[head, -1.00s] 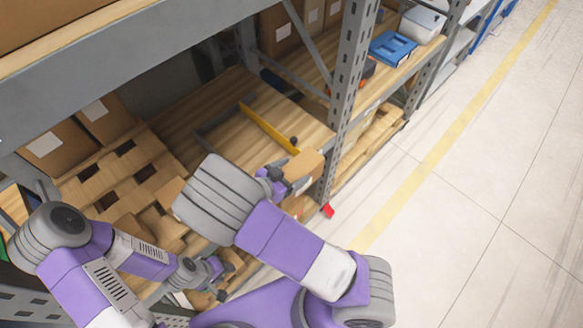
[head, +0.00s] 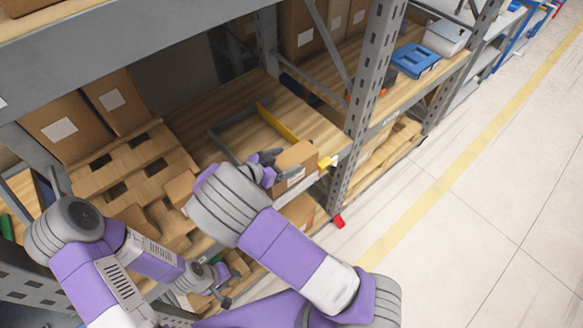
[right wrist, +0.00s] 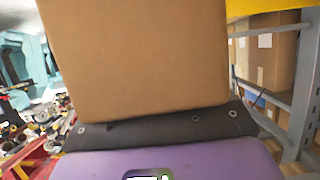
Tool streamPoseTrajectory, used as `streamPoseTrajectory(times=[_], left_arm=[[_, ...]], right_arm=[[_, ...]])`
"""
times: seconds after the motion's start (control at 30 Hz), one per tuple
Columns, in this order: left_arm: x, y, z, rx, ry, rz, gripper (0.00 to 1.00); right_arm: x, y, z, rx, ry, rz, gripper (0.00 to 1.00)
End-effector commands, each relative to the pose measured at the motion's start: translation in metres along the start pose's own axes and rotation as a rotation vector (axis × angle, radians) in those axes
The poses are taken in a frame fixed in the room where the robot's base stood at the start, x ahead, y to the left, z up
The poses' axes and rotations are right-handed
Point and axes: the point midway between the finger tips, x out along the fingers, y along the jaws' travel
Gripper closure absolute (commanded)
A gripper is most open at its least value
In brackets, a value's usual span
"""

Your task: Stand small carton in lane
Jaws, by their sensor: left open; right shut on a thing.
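The small carton (head: 295,158) is a brown box held at the front edge of the wooden shelf, in front of the lane. My right gripper (head: 270,167) is shut on it. In the right wrist view the carton (right wrist: 135,60) fills the upper middle, above my gripper's dark edge. The lane (head: 245,138) lies between a grey divider (head: 222,147) and a yellow divider (head: 276,122). I cannot tell if the carton touches the shelf. My left gripper (head: 216,286) is open and empty, low at the front left.
A perforated rack upright (head: 362,110) stands close right of the carton. A blue bin (head: 415,60) sits on the farther shelf. The floor aisle (head: 490,200) on the right is clear.

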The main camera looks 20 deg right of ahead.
Motion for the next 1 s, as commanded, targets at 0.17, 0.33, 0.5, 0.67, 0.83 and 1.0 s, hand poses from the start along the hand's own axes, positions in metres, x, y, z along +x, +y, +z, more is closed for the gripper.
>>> streamPoseTrajectory(times=[0.17, 0.33, 0.5, 0.67, 0.83, 1.0], left_arm=[[0.009, -0.004, -0.001, 0.0, 0.001, 0.0, 0.57], [0.017, -0.006, -0.001, 0.0, 0.0, 0.0, 0.57], [0.016, -0.006, -0.001, 0.0, 0.0, 0.0, 0.57], [0.014, -0.005, -0.001, 0.0, 0.001, 0.0, 0.57], [0.014, -0.005, -0.001, 0.0, 0.001, 0.0, 0.57], [0.015, -0.005, -0.001, 0.0, 0.001, 0.0, 0.57]], right_arm=[[0.004, -0.017, 0.003, 0.008, 0.007, 0.004, 1.0], [0.007, -0.032, 0.006, 0.009, 0.009, 0.007, 1.0], [0.008, -0.046, 0.006, 0.006, 0.008, 0.009, 1.0], [0.008, -0.061, 0.008, 0.007, 0.008, 0.009, 1.0], [0.009, -0.076, 0.011, 0.007, 0.007, 0.009, 1.0], [0.009, -0.089, 0.013, 0.006, 0.006, 0.008, 1.0]])
